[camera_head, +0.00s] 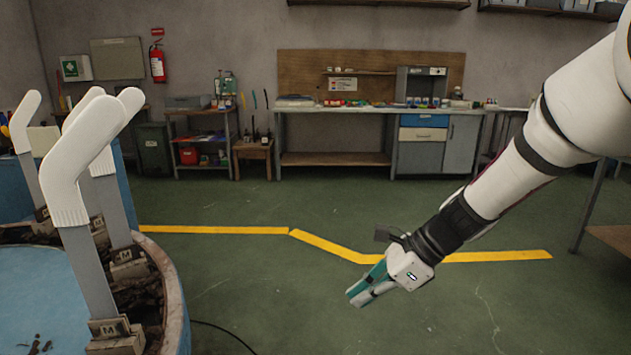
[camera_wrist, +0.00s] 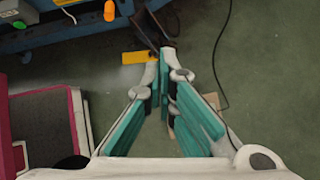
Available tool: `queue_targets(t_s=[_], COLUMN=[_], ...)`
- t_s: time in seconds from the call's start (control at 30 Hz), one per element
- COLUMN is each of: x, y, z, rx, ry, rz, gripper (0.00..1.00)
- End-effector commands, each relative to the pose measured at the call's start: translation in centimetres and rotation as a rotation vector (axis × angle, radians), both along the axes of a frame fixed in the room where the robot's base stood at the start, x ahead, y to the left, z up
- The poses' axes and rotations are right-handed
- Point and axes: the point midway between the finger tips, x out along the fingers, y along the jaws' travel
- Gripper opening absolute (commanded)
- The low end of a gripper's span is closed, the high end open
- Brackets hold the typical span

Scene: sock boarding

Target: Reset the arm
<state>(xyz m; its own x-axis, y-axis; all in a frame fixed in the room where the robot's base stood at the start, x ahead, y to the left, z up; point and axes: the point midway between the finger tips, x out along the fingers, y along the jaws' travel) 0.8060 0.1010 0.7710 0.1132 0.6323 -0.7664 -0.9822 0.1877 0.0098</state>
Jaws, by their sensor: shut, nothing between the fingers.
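My white arm reaches in from the upper right in the head view. My gripper (camera_head: 364,291), with teal finger pads, hangs over the open green floor and points down to the left. In the wrist view its fingertips (camera_wrist: 164,58) meet, with nothing between them. Several foot-shaped boards stand upright on the round blue machine (camera_head: 176,300) at the left. The nearest board (camera_head: 88,275) has a white sock (camera_head: 67,195) over its top. My gripper is well to the right of these boards and touches nothing.
A workbench (camera_head: 340,110) and a small shelf stand along the back wall. A yellow line (camera_head: 215,229) crosses the floor. A dark cable (camera_wrist: 217,70) lies on the floor below. A table edge (camera_head: 600,205) is at the right. The floor around my gripper is clear.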

Motion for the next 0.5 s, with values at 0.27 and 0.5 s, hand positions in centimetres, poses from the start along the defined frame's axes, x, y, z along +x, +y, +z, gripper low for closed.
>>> queue_targets(t_s=[0.27, 0.5], x=[-10.1, -18.9], y=[-0.3, -2.4], z=[6.0, 8.6], rx=[-0.196, -0.358], ry=[-0.25, -0.405], rz=[0.503, 0.923], gripper=[0.0, 0.0])
